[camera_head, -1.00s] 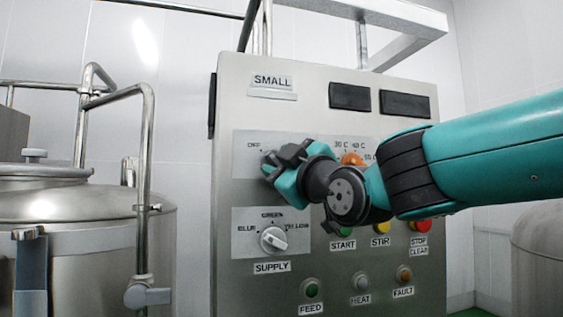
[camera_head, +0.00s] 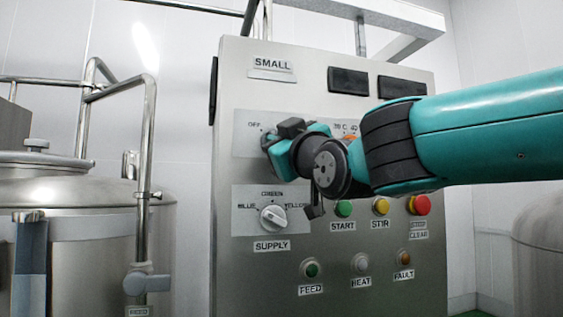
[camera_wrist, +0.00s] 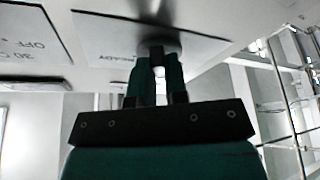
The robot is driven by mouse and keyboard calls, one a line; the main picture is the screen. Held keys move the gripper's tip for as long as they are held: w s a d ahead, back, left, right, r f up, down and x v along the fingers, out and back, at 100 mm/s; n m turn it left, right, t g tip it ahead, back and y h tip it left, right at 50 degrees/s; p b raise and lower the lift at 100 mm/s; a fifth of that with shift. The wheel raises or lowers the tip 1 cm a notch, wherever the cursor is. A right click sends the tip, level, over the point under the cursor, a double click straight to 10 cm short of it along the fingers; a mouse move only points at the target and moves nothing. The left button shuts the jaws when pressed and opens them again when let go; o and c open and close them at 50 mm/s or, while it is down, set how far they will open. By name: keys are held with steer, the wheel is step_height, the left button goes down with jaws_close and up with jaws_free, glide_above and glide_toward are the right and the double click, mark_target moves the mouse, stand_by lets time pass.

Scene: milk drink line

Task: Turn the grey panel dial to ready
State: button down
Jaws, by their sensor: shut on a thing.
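The grey panel dial (camera_wrist: 166,44) shows in the wrist view as a dark round base on a pale plate (camera_wrist: 95,30), which bears a READY label. My gripper (camera_wrist: 158,66) is shut on it, with the fingers on either side of its knob. In the head view my gripper (camera_head: 270,140) is against the upper left of the panel, beside an OFF label (camera_head: 254,125). It hides the dial there, so I cannot tell which mark the dial points to.
The steel control panel (camera_head: 330,295) carries a SUPPLY dial (camera_head: 272,218) just below my gripper. START (camera_head: 343,208), STIR (camera_head: 380,206) and STOP (camera_head: 420,205) buttons sit to the lower right. An orange dial (camera_head: 349,137) is mostly hidden behind my arm. A steel tank (camera_head: 95,240) and pipes stand left.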

steer(key=shift+s+a+r+m+t+h+b, duration=0.15)
steer(key=shift+m+t+h+b, duration=0.2)
steer(key=shift+m+h+b, duration=2.2)
steer(key=shift+w+a+m+t+h+b, duration=0.2)
steer(key=shift+m+h, duration=0.65)
steer(key=shift+m, duration=3.65)
steer(key=shift+s+a+r+m+t+h+b, duration=0.15)
steer(key=shift+m+t+h+b, duration=0.3)
steer(key=shift+m+h+b, duration=2.15)
steer(key=shift+f+m+y+p, duration=0.1)
steer(key=shift+m+y+p, duration=0.6)
steer(key=shift+m+p, duration=0.45)
steer(key=c, duration=1.1)
jaws_free()
steer(key=shift+c, duration=0.2)
steer(key=shift+f, duration=0.1)
